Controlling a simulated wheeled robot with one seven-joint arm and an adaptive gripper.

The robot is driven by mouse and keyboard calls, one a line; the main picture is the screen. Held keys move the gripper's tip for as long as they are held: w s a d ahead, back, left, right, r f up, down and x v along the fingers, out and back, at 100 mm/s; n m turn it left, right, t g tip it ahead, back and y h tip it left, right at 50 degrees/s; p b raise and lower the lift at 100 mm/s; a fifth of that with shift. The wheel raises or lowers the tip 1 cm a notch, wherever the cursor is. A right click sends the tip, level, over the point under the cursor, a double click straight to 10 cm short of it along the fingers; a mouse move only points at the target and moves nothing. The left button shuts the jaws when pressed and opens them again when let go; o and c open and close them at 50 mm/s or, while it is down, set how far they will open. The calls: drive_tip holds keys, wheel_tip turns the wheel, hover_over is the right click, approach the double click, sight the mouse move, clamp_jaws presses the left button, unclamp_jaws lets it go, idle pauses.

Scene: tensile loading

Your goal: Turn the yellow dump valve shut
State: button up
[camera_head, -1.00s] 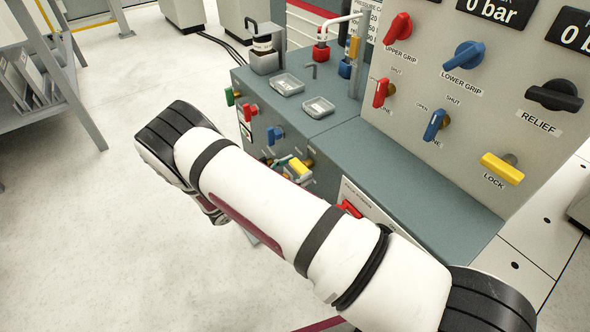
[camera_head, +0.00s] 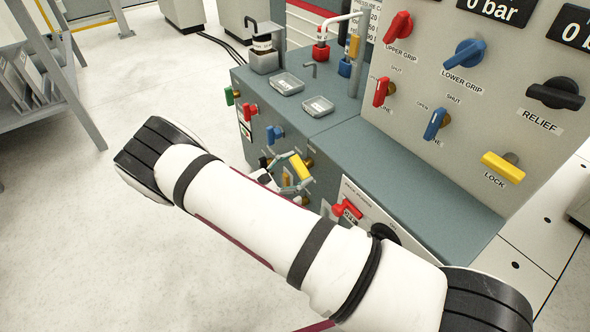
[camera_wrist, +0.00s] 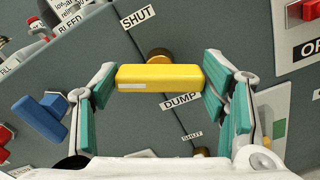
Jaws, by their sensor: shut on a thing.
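The yellow dump valve handle (camera_wrist: 150,77) lies level across the middle of the wrist view, on a brass stem. A DUMP label (camera_wrist: 180,103) is just below it and a SHUT label (camera_wrist: 138,17) is above left. My gripper (camera_wrist: 160,80) has one green-padded finger at each end of the handle and is shut on it. In the head view the yellow handle (camera_head: 301,168) shows on the cabinet's front, with my gripper (camera_head: 290,172) at it, partly hidden behind my arm.
A blue valve handle (camera_wrist: 41,117) is close beside the left finger in the wrist view. A red handle (camera_head: 347,209) is right of the gripper in the head view. The upright panel (camera_head: 470,125) carries more handles. Open floor (camera_head: 70,240) is at left.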

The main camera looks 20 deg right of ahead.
drive_tip(key=m, duration=0.6)
drive_tip(key=shift+f, duration=0.1)
drive_tip(key=m+b, duration=0.1)
drive_tip(key=m, duration=0.5)
drive_tip(key=shift+s+f+m, duration=0.1)
drive_tip(key=shift+f+m, duration=0.05)
drive_tip(key=shift+m, duration=0.15)
idle(0.3)
drive_tip(key=o, duration=1.1)
drive_tip(key=shift+o, duration=0.2)
drive_tip(key=shift+a, duration=0.1)
drive_tip(key=v, duration=1.1)
drive_tip(key=shift+a, duration=0.35)
drive_tip(key=shift+s, duration=0.15)
